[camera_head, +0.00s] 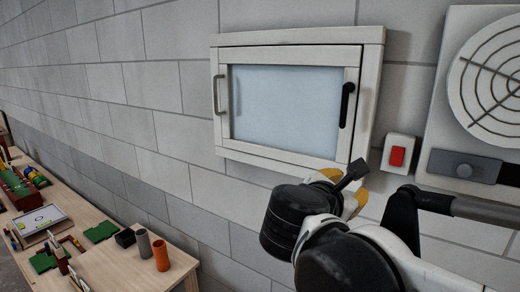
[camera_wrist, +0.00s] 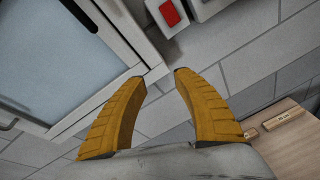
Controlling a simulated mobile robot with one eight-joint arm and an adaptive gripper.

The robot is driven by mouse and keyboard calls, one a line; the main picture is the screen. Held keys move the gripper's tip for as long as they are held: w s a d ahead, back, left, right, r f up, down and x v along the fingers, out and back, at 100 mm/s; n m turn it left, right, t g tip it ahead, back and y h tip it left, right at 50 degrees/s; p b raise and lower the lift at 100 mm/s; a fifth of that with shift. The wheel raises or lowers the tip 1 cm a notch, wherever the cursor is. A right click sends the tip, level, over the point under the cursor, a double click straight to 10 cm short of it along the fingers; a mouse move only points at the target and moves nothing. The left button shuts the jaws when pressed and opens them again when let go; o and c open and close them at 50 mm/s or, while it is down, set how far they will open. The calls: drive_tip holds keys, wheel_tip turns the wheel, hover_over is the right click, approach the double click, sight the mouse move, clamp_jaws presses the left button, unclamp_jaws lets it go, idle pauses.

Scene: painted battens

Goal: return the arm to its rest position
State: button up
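My gripper (camera_head: 353,184) is in front of the block wall, just below the lower right corner of a framed wall window. In the wrist view my gripper (camera_wrist: 158,78) shows two yellow fingers spread apart with nothing between them. In the head view its tips are partly covered by a dark part of the hand. My arm reaches in from the lower right. The fingers look clear of the window frame, though the exact gap cannot be told.
The window (camera_head: 285,105) has a pale pane, a left handle and a black right handle (camera_head: 347,104). A red switch (camera_head: 398,156) and a round-grilled panel (camera_head: 440,110) are to its right. A wooden table (camera_head: 128,262) with cups, trays and several small items stands lower left.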

drive_tip(key=s+d+f+m+g+y+b, duration=0.1)
drive_tip(key=s+f+m+b, duration=0.25)
drive_tip(key=f, duration=0.65)
drive_tip(key=s+d+f+m+g+y+b, duration=0.1)
drive_tip(key=s+f+m+g+y+b, duration=0.3)
drive_tip(key=f, duration=0.6)
drive_tip(key=s+d+f+m+t+h+b, duration=0.15)
drive_tip(key=f+m+b, duration=0.35)
drive_tip(key=f, duration=0.5)
drive_tip(key=s+a+f+m+y+b, duration=0.2)
drive_tip(key=f+m+b, duration=0.3)
drive_tip(key=f, duration=0.3)
drive_tip(key=s+a+f+m+g+y+b, duration=0.1)
drive_tip(key=s+a+f+m+y+b, duration=0.2)
drive_tip(key=f+m, duration=0.3)
drive_tip(key=shift+s+a+f+y+b, duration=0.2)
drive_tip(key=shift+f+y+b, duration=0.15)
drive_tip(key=shift+f+b, duration=0.55)
